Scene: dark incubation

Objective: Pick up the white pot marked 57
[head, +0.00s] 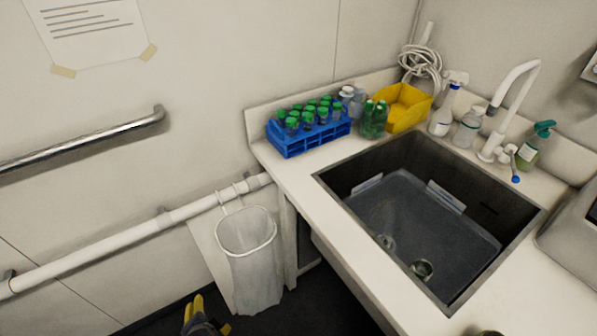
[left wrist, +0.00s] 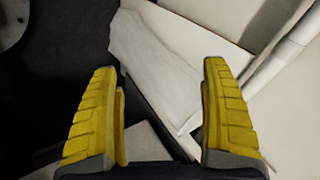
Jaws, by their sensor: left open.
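No white pot marked 57 can be made out in either view. My left gripper (head: 205,313) shows at the bottom edge of the head view, low in front of the counter, below the hanging white bin. In the left wrist view my left gripper (left wrist: 160,95) has its two yellow fingers wide apart with nothing held between them. Beyond the fingers are a dark floor and pale crumpled and flat surfaces. My right gripper is in neither view.
A sink (head: 425,215) is set in the white counter (head: 345,245). A blue rack (head: 310,138) of green-capped tubes, green bottles (head: 374,119), a yellow bin (head: 407,107) and a spray bottle (head: 445,110) line its back. A lined waste bin (head: 250,262) hangs beside a wall pipe (head: 110,245).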

